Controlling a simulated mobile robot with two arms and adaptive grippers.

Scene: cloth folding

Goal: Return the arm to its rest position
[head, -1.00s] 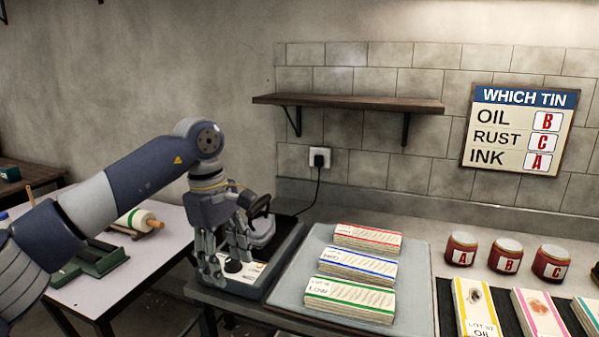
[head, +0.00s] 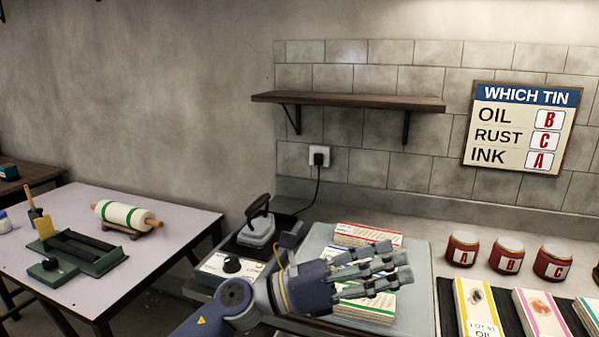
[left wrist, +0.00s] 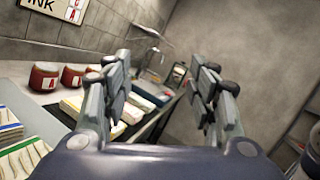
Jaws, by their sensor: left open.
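My left gripper (head: 385,268) is in the lower middle of the head view, its fingers pointing right over the stacks of folded cloth on the grey tray (head: 424,300). It is open with nothing between its fingers. In the left wrist view its two fingers (left wrist: 165,100) stand apart, with the counter and wall beyond. The red-edged stack (head: 362,234) shows behind the fingers. The green-edged stack (head: 365,309) shows below them, and the middle stack is mostly hidden. My right gripper is in neither view.
Jars A (head: 461,249), B (head: 506,256) and C (head: 552,262) stand on the right counter. A roller (head: 126,216) lies on the left table (head: 180,218). A shelf (head: 345,102) is on the wall.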

